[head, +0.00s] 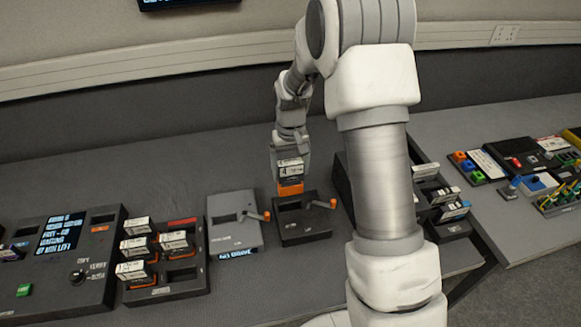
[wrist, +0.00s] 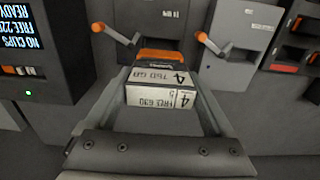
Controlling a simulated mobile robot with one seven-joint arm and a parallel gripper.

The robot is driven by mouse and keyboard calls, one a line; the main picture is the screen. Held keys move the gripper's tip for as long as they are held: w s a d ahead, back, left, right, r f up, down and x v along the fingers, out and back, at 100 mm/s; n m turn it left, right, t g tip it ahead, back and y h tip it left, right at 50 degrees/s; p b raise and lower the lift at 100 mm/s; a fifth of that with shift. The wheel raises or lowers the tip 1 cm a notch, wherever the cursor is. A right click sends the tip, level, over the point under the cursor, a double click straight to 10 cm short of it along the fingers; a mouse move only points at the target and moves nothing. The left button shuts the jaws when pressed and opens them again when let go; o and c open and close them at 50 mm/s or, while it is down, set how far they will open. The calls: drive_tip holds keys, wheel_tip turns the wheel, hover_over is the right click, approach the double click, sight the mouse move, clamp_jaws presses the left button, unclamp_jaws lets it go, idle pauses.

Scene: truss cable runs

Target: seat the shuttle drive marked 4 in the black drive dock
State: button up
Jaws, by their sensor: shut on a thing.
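The shuttle drive marked 4 (head: 290,171) has a white label and an orange end that points down. My gripper (head: 290,160) is shut on it above the back part of the black drive dock (head: 303,235). I cannot tell whether the orange end touches the dock.
A grey dock (head: 232,232) with a lever and a NO DRIVE display stands just left. A black rack (head: 165,291) holds several drives farther left, beside a panel with a screen (head: 62,234). A dark box (head: 345,188) with drives is to the right, partly behind my arm.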

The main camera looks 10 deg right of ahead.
sight(291, 194)
drive_tip(key=shift+f+b, duration=1.85)
drive_tip(key=shift+f, duration=1.15)
drive_tip(key=shift+f+b, duration=1.8)
drive_tip(key=shift+f, duration=0.4)
idle(0.5)
drive_tip(key=o, duration=1.5)
drive_tip(key=shift+r+p, duration=2.4)
drive_tip(key=shift+r, duration=1.4)
